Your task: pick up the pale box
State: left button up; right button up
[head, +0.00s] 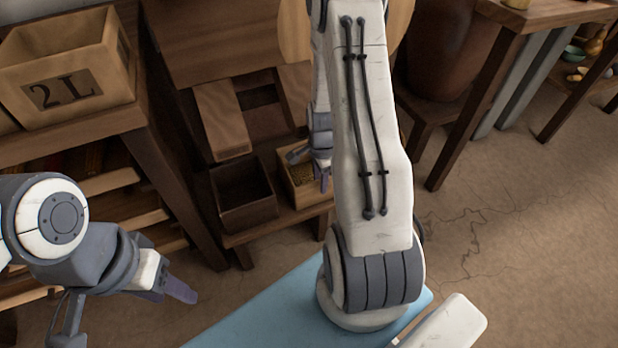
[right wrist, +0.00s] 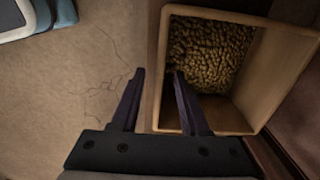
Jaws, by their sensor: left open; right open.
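The pale box (head: 298,192) is a small open wooden box with grain in it, on a low shelf in the head view, partly hidden by my right arm. In the right wrist view the pale box (right wrist: 262,82) shows from above, grain heaped at one end. My right gripper (head: 323,180) is open at the box. In the right wrist view its fingers (right wrist: 158,76) lie either side of the box's left wall; I cannot tell whether they touch it. My left gripper (head: 172,290) is open, empty and far from the box, at lower left.
A dark open box (head: 244,198) stands just left of the pale box. A crate marked 2L (head: 68,70) sits on a wooden stand at left. A large brown jar (head: 445,50) and a table (head: 520,18) stand at right. The floor (head: 540,230) at right is clear.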

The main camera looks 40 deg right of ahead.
jog(key=b, duration=0.3)
send_over(319, 200)
notch_tip(319, 200, down, 4)
jog(key=shift+w+d+f, duration=0.15)
jog(key=shift+f, duration=0.05)
jog(key=shift+r+p, duration=0.1)
jog(key=shift+p, duration=0.25)
grip_shut()
dwell(0.6)
